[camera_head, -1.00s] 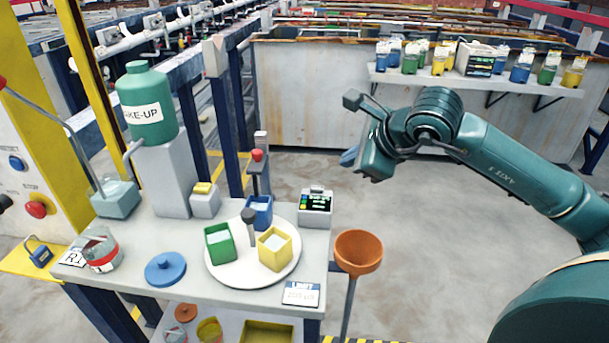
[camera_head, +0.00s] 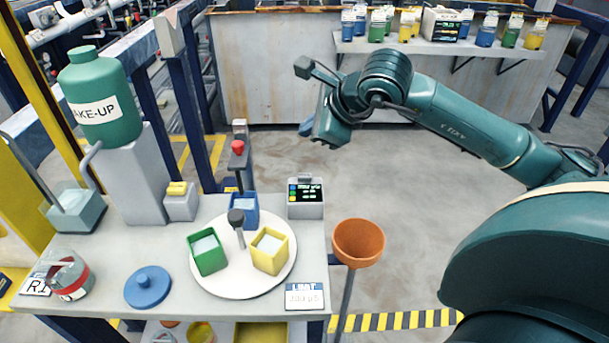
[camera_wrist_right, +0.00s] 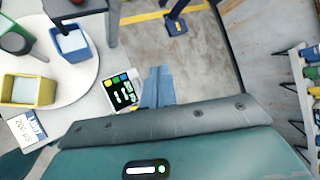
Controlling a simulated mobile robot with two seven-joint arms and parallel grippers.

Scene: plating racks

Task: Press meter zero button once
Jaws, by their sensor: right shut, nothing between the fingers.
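The meter (camera_head: 306,197) is a small grey box with a dark lit display and a column of coloured buttons at its left. It stands at the right back edge of the bench, beside the white round plate. It also shows in the right wrist view (camera_wrist_right: 124,94), just left of my fingers; which button is zero cannot be read. My right gripper (camera_head: 308,127) is shut and empty, beyond and above the meter in the head view, apart from it. My left gripper is not in view.
The white plate (camera_head: 222,285) holds green, yellow and blue cups. An orange funnel (camera_head: 358,240) stands right of the bench. A make-up bottle (camera_head: 100,98) and a blue lid (camera_head: 148,287) are on the left. A shelf (camera_head: 400,46) with several jars is behind my arm.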

